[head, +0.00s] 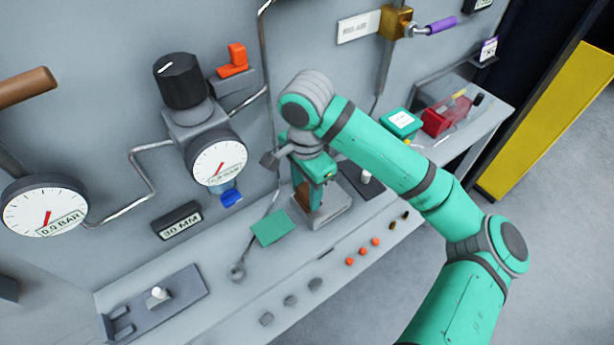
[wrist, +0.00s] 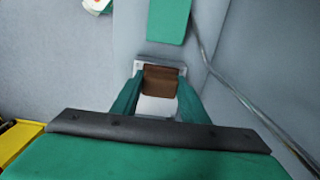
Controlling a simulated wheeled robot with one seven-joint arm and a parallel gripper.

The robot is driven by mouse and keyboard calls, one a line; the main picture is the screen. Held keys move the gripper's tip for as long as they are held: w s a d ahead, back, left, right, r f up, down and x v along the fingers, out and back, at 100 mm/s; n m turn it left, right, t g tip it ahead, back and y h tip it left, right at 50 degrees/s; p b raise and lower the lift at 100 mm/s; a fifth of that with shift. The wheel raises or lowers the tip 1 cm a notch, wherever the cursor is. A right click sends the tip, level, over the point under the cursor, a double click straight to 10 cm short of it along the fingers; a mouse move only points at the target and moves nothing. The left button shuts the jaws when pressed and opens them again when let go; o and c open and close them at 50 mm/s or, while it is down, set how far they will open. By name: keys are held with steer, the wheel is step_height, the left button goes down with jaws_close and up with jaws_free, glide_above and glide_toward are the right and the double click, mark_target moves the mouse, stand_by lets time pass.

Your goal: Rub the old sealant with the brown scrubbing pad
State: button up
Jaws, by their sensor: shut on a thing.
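My gripper (head: 309,195) points down over the bench. Its two green fingers show in the wrist view (wrist: 160,84), closed on the sides of the brown scrubbing pad (wrist: 161,76). The pad also shows in the head view (head: 302,198), partly hidden by the fingers. Below the pad is a pale grey square block or tray (head: 327,214), whose rim also shows in the wrist view (wrist: 158,64). I cannot tell whether the pad touches it. I cannot make out the old sealant; the pad and fingers cover part of that surface.
A flat green sheet (head: 272,227) lies left of the block. A dark plate with a white knob (head: 367,177) is close on its right. Orange buttons (head: 363,251) line the bench front. Gauges (head: 217,163) and pipes stand on the wall behind. A red container (head: 435,122) is farther right.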

steer(key=shift+w+d+r, duration=0.15)
steer(key=shift+w+r, duration=0.05)
steer(key=shift+r, duration=2.85)
